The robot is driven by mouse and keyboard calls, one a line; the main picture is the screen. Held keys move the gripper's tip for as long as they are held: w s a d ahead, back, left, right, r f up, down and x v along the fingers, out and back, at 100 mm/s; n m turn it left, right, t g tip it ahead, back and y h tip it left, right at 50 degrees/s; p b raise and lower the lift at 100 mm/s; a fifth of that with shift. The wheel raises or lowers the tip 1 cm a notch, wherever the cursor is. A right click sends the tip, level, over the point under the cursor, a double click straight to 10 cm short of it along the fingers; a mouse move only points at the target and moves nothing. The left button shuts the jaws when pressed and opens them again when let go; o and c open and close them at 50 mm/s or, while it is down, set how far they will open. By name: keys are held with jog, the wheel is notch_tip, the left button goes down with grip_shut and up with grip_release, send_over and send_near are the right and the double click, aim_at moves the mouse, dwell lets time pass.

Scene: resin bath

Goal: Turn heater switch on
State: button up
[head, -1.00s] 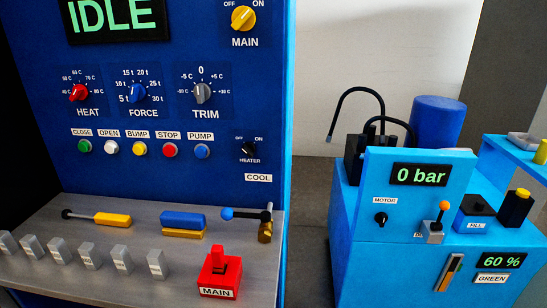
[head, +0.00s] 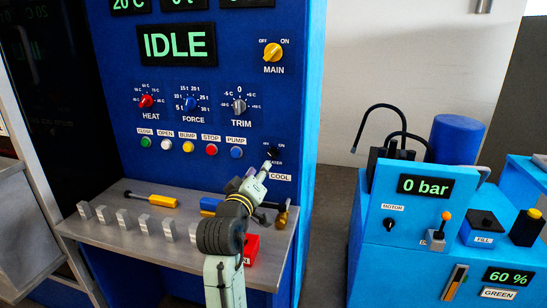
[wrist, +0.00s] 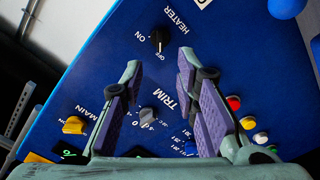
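The heater switch (head: 272,152) is a small black knob on the blue panel, partly hidden by my gripper in the head view. The wrist view shows the knob (wrist: 160,40) clearly, with its pale mark toward OFF. My gripper (head: 262,172) is in front of the panel, just below the knob in the head view. In the wrist view my gripper (wrist: 160,62) is open and empty, its two purple-padded fingers spread apart. The knob lies beyond the gap between the fingertips. I see no contact.
The yellow MAIN knob (head: 273,53), TRIM knob (head: 239,106) and a row of push buttons (head: 211,149) share the panel. A light blue pump unit (head: 385,262) stands to the right.

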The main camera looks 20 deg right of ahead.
aim_at(270, 155)
jog(key=p+x, duration=0.2)
jog(key=x, duration=0.7)
jog(key=shift+w+d+p, duration=0.15)
jog(key=shift+w+p, duration=0.1)
jog(key=shift+p, duration=0.1)
grip_shut()
